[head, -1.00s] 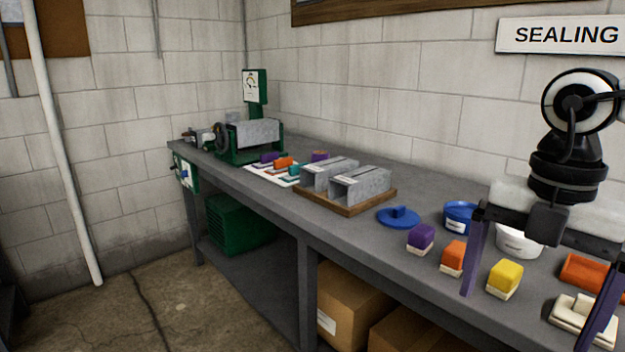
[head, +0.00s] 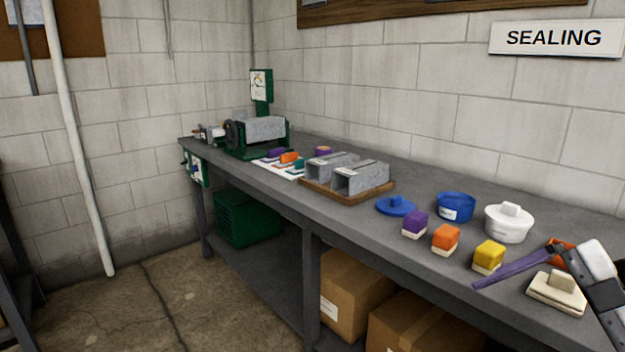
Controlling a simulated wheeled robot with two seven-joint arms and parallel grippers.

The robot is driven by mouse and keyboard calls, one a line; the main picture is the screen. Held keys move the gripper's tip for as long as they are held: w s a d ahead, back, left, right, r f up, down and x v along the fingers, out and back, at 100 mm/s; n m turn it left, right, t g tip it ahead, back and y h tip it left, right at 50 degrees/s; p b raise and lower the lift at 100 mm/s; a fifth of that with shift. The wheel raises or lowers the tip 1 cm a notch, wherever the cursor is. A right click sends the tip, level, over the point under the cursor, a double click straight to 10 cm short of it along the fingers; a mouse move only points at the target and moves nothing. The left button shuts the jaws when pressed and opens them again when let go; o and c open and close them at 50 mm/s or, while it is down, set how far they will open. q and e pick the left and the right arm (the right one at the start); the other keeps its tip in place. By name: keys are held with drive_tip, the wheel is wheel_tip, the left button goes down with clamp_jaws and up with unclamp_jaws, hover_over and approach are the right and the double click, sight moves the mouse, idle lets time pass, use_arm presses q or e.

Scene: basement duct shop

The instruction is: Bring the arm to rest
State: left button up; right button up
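My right gripper (head: 514,268) is at the lower right edge of the head view, over the front right of the bench. One purple finger shows, pointing left across the bench behind the cream block; the other finger does not show, so I cannot tell how far it is open. Nothing is seen held in it. Part of my grey arm (head: 598,290) runs down out of the picture at the right. My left gripper is not in view.
On the grey bench (head: 340,222) stand purple (head: 415,222), orange (head: 446,238) and yellow (head: 489,254) blocks, a cream block (head: 557,290), a blue lid (head: 396,205), a blue tub (head: 456,206), a white tub (head: 508,223) and metal ducts on a wooden board (head: 350,199).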

drive_tip(key=d+f+m+t, duration=0.5)
drive_tip(key=f+m+t, duration=0.3)
drive_tip(key=f, duration=0.2)
drive_tip(key=s+f+m+t+h, duration=0.1)
drive_tip(key=s+f+m+h, duration=0.25)
drive_tip(key=f, duration=0.45)
drive_tip(key=s+f+m+h, duration=0.25)
drive_tip(key=f+m, duration=0.25)
drive_tip(key=f, duration=0.3)
drive_tip(key=s+a+f+m+g, duration=0.2)
drive_tip(key=s+a+f, duration=0.3)
drive_tip(key=a, duration=0.4)
drive_tip(key=s+a+f+m+g, duration=0.2)
drive_tip(key=s+a+f, duration=0.3)
drive_tip(key=a, duration=0.4)
drive_tip(key=shift+s+a+f+m+p, duration=0.2)
drive_tip(key=shift+s+f+m+p, duration=0.05)
drive_tip(key=shift+m+p, duration=0.15)
